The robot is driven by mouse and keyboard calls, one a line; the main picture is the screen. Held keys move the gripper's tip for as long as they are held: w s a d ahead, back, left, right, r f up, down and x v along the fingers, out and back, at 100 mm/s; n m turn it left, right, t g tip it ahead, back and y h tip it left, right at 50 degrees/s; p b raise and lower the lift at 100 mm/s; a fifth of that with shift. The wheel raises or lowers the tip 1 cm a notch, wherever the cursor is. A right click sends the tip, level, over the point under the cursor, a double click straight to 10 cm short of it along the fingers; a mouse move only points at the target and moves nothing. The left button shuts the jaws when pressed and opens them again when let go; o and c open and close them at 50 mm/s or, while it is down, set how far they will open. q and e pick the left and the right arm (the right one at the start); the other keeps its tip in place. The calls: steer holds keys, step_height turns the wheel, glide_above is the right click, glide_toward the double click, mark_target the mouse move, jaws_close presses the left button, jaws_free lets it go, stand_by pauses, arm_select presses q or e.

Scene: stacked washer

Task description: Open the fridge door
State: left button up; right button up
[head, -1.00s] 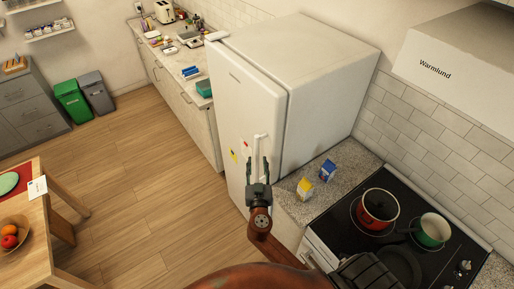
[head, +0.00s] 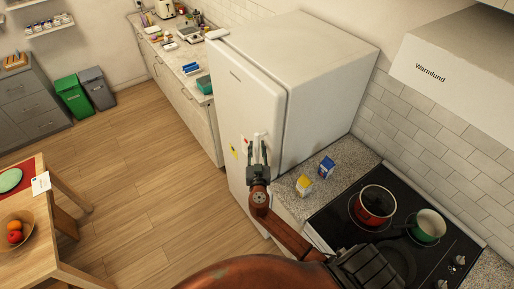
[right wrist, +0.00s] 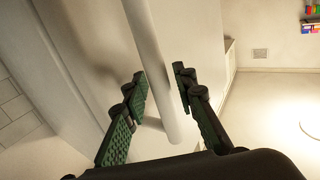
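The white fridge (head: 318,75) stands against the tiled wall, and its front door (head: 238,100) looks closed. A pale vertical bar handle (head: 263,139) is on the door; it crosses the right wrist view (right wrist: 152,65) from the top to its rounded lower end. My right gripper (head: 259,148) is at the handle. In the right wrist view its two dark green fingers (right wrist: 160,76) are open, one on each side of the bar, with visible gaps. Part of the handle is hidden behind the fingers in the head view. My left gripper is not in view.
A counter with a yellow-white carton (head: 304,186) and a blue carton (head: 327,168) adjoins the fridge on the right. A stove with a red pot (head: 375,206) and a green pot (head: 428,226) follows. The wooden floor (head: 150,180) left of the fridge is clear.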

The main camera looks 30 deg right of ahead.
jaws_close()
stand_by(0.3)
steer(key=shift+a, duration=0.1)
